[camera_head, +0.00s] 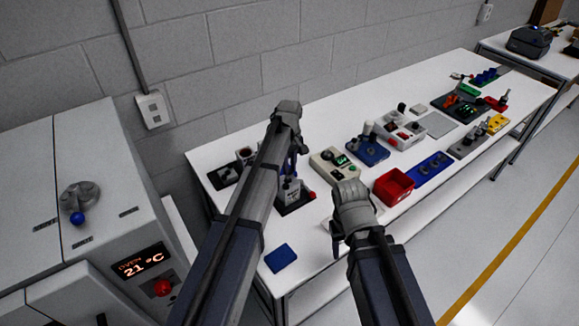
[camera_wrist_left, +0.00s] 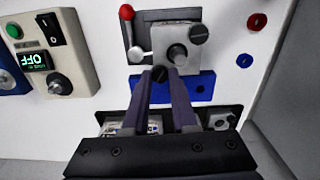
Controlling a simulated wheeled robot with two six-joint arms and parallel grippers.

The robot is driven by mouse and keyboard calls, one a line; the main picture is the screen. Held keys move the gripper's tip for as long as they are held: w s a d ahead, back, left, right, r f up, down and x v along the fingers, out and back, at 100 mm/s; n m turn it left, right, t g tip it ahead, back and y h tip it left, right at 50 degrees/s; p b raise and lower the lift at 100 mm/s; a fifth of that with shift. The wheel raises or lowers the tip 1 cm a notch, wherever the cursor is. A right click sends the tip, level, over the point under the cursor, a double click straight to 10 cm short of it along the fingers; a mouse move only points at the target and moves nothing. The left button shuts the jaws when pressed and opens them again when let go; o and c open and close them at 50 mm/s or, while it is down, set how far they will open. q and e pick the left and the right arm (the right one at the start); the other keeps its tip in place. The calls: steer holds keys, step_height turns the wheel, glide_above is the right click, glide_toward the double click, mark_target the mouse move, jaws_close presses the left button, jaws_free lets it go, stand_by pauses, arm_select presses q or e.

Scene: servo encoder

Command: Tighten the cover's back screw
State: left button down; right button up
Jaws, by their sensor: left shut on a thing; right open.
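The servo encoder's grey metal housing (camera_wrist_left: 176,46) sits on a dark base with a red-knobbed lever at its side. It also shows in the head view (camera_head: 288,191), partly behind my left arm. One black screw (camera_wrist_left: 200,34) sits on the near-table-edge side of the cover. The other, the back screw (camera_wrist_left: 158,73), lies between the fingertips of my left gripper (camera_wrist_left: 160,80), which is shut on it. In the head view my left gripper (camera_head: 291,166) points down over the unit. My right gripper (camera_head: 340,238) is open and empty above the table's front edge.
A red bin (camera_head: 393,187), a beige device with a green display (camera_head: 335,166) and a blue fixture (camera_head: 368,151) stand right of the unit. A blue block (camera_head: 281,257) lies near the front. An oven (camera_head: 145,262) stands at left.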

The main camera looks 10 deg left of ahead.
arm_select(q)
steer(key=m, duration=0.5)
steer(key=shift+m, duration=0.3)
steer(key=m, duration=0.5)
steer(key=shift+w, duration=0.1)
steer(key=m, duration=0.5)
steer(key=shift+m, duration=0.4)
steer(key=m, duration=0.5)
steer(key=shift+m, duration=0.3)
steer(key=m, duration=1)
steer(key=shift+m, duration=0.4)
steer(key=m, duration=0.5)
steer(key=shift+m, duration=2.4)
